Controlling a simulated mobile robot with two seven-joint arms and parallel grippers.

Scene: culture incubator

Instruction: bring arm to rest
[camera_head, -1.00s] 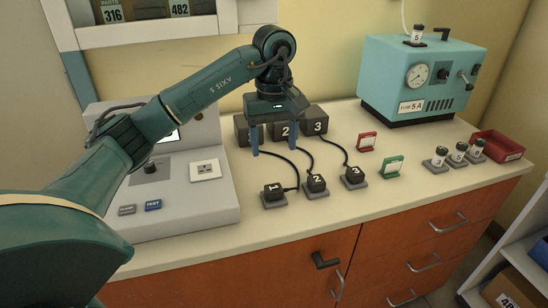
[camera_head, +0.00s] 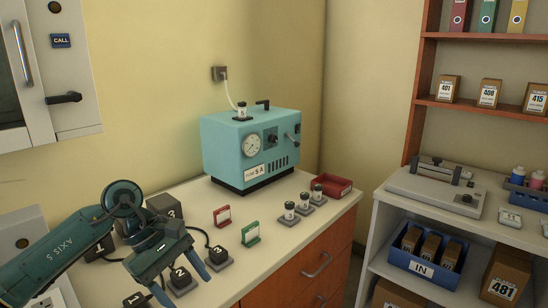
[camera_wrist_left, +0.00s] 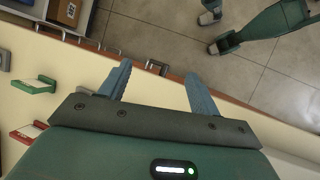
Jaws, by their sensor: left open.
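My left arm comes in at the lower left of the head view. Its gripper (camera_head: 186,283) is open and empty, with two blue fingers pointing down over the counter (camera_head: 222,292) near the numbered plugs. In the left wrist view the fingers (camera_wrist_left: 155,88) are spread with nothing between them. Beyond them lie the counter's front edge and the tiled floor (camera_wrist_left: 150,30). I cannot tell whether a finger touches either plug. My right gripper is not clearly identifiable.
A teal incubator (camera_head: 250,150) stands at the back of the counter. Red (camera_head: 222,216) and green (camera_head: 250,232) card holders, several small dark-capped bottles (camera_head: 303,201) and a red tray (camera_head: 331,187) are nearby. A shelf unit (camera_head: 376,225) stands right, across a gap.

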